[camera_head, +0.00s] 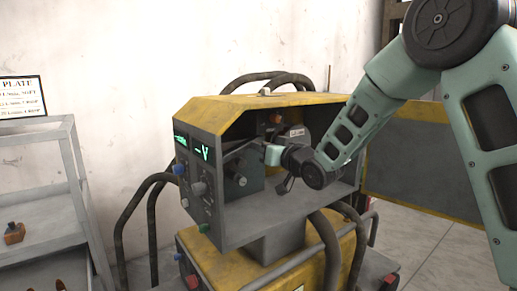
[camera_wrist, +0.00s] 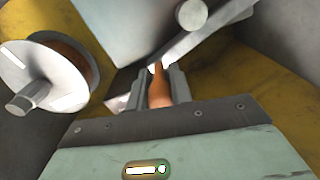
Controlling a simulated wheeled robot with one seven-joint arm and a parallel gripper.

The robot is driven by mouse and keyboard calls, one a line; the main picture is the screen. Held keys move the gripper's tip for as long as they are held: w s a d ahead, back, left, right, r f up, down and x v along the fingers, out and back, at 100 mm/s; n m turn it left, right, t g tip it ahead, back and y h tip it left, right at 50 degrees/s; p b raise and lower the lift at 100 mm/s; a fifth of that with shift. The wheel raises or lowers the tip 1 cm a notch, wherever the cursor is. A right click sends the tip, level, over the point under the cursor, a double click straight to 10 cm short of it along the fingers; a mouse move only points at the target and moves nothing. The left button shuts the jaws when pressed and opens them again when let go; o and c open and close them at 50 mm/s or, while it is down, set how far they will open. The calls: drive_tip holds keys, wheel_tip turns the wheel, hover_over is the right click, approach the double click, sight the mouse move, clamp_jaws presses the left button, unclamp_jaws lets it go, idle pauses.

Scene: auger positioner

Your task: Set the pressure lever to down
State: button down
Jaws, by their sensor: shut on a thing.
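My gripper (camera_head: 264,150) reaches from the right into the open side of the yellow and grey machine. In the wrist view its two fingers (camera_wrist: 158,88) are shut on a slim orange-brown handle, which appears to be the pressure lever (camera_wrist: 158,86). The handle stands between the fingers, its narrow end toward the top of the picture. A grey bar (camera_wrist: 205,35) runs slantwise just beyond the fingertips. I cannot tell whether it is joined to the handle. In the head view my gripper and wrist cover most of the lever area.
A reel with a pale round flange (camera_wrist: 28,78) is close left of my gripper in the wrist view. The yellow machine housing (camera_head: 225,112) encloses the workspace above and below. Its front panel (camera_head: 196,185) has several knobs. Thick black hoses (camera_head: 150,215) loop around it. A grey shelf (camera_head: 45,205) stands left.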

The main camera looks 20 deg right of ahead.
drive_tip(key=shift+w+d+f+m+b, duration=0.15)
drive_tip(key=shift+f+m+b, duration=0.5)
drive_tip(key=shift+f+m, duration=0.35)
drive_tip(key=shift+s+d+f+m+b, duration=0.15)
drive_tip(key=shift+f+m+b, duration=0.55)
drive_tip(key=shift+f, duration=0.4)
drive_tip(key=shift+w+f, duration=0.1)
drive_tip(key=c, duration=1.3)
unclamp_jaws()
drive_tip(key=shift+o, duration=0.2)
drive_tip(key=b+v, duration=0.5)
drive_tip(key=v, duration=1.2)
drive_tip(key=shift+s, duration=0.2)
